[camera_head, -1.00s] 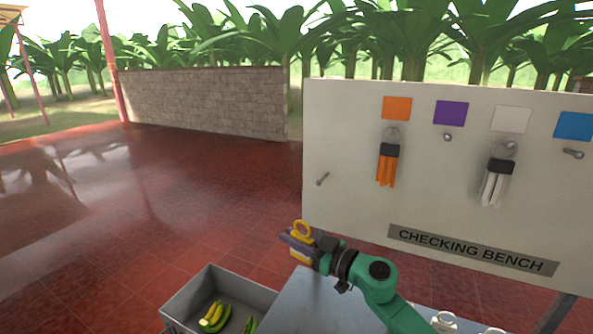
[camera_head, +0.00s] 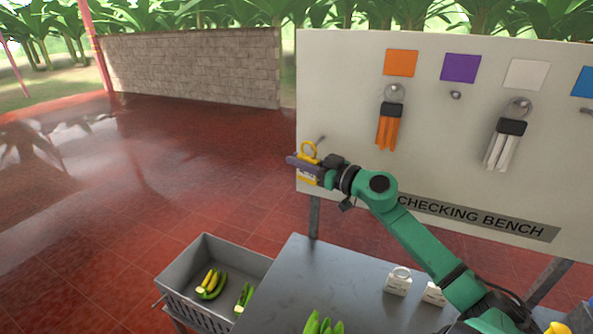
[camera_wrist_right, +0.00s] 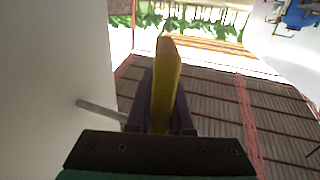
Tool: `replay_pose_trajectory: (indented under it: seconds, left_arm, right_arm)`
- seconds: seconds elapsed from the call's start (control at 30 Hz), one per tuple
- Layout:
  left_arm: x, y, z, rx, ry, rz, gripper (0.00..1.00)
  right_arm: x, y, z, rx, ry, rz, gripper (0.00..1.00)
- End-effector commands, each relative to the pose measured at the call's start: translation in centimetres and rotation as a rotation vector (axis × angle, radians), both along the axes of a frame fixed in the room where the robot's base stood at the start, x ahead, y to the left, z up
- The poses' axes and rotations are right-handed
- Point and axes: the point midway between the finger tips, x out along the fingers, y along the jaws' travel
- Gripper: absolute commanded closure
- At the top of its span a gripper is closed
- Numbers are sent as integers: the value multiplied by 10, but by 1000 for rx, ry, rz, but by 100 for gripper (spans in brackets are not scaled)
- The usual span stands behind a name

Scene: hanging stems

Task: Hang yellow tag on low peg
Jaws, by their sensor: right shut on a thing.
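The yellow tag (camera_head: 309,151), with a ring at its top, is held upright in my right gripper (camera_head: 298,163), which is shut on it. The low peg (camera_head: 321,139) sticks out of the white board near its left edge. In the head view the tag's ring is just left of the peg and slightly below its tip; they look apart. In the right wrist view the tag (camera_wrist_right: 167,82) stands edge-on between the dark fingers (camera_wrist_right: 160,95), and the peg (camera_wrist_right: 100,111) reaches from the board at left toward the left finger. My left gripper is not in view.
A peg under the purple card (camera_head: 460,68) is bare.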

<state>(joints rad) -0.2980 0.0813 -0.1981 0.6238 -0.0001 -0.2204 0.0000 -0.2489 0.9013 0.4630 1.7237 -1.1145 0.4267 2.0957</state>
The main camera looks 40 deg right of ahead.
Motion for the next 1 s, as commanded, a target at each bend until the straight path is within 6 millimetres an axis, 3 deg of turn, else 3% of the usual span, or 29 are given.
replay_pose_trajectory:
  seconds: [0.7, 1.0]
  left_arm:
    - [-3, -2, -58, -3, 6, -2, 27]
    - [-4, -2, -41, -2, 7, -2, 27]
  right_arm:
    - [21, -42, -6, -1, -2, -1, 100]
    - [27, -51, -10, 1, 0, 0, 100]
